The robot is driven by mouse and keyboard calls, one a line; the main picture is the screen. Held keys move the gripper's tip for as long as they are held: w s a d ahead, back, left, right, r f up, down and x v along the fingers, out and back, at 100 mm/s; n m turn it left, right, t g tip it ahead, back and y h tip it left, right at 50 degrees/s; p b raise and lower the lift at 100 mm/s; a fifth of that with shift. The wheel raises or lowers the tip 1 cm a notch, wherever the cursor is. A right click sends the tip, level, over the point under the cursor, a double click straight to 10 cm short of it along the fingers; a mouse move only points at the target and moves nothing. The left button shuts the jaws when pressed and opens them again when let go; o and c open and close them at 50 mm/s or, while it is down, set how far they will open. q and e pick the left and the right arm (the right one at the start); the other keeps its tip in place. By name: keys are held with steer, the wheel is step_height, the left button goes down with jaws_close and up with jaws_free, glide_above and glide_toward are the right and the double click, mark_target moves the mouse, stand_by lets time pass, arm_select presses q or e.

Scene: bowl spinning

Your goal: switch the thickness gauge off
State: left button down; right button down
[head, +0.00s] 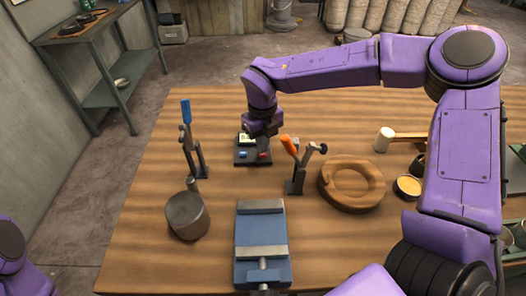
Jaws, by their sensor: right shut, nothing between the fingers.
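The thickness gauge (242,160) is a small dark box on the wooden table. It has a pale display (246,138), a blue button (243,154) and a red button (263,155) on top. My right gripper (262,133) is over the back right part of the gauge, pointing down, and is shut and empty. The gripper hides part of the gauge's top, and I cannot tell whether it touches it. I cannot read the display. My left gripper is out of view; only a piece of my left arm shows at the lower left.
Toggle clamps with a blue handle (186,112) and an orange handle (289,146) flank the gauge. A blue vise (262,270), a dark cylinder (186,217), a round wooden piece (337,196), a mallet (384,139) and a cup (408,187) stand around on the table (140,250).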

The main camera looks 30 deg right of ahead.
steer(key=shift+f+b, duration=0.45)
steer(key=shift+f, duration=0.3)
steer(key=shift+s+r, duration=0.1)
step_height(320, 180, up, 7)
steer(key=p, duration=0.6)
steer(key=shift+p, duration=0.4)
